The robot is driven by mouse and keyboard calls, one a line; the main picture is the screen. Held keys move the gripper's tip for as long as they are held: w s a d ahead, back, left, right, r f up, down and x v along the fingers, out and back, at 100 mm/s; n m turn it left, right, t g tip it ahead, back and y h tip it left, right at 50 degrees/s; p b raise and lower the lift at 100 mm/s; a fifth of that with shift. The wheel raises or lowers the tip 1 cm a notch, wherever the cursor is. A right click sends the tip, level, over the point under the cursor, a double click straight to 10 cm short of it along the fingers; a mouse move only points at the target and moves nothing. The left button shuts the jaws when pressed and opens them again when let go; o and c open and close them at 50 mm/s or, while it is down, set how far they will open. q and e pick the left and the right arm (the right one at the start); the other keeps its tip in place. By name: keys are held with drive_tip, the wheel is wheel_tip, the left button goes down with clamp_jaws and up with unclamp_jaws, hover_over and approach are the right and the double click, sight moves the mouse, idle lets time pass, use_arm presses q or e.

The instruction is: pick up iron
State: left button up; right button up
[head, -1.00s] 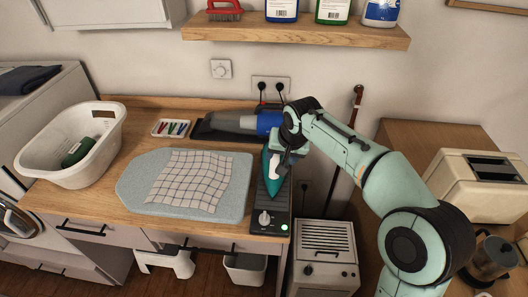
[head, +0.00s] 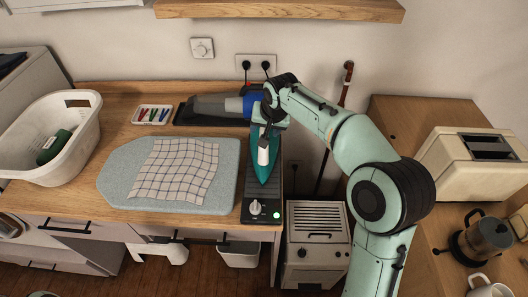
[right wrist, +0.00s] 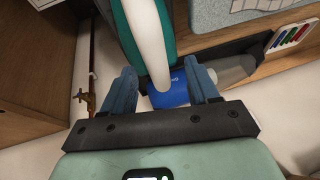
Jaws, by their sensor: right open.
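The iron (head: 265,164) is teal with a white handle and rests on a dark base (head: 254,209) at the right end of the counter. My right gripper (head: 265,134) is over the iron's far end, pointing down. In the right wrist view, the iron's teal body (right wrist: 122,38) is beyond the fingers, and its white handle (right wrist: 148,40) reaches into the gap between the two blue fingers of my right gripper (right wrist: 165,84). The fingers are apart, with space on both sides of the handle. My left gripper is not in view.
A grey-blue vacuum (head: 217,105) lies behind the iron, close to the gripper. An ironing pad (head: 118,177) with a checked cloth (head: 181,168) is left of the base. A white basket (head: 85,143) stands far left. A shelf (head: 280,10) is above. A toaster (head: 452,165) stands right.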

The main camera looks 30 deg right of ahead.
drive_tip(key=x, duration=0.4)
drive_tip(key=shift+d+f, duration=0.2)
drive_tip(key=shift+f, duration=0.2)
clamp_jaws()
drive_tip(key=shift+r, duration=0.2)
drive_tip(key=shift+w, duration=0.1)
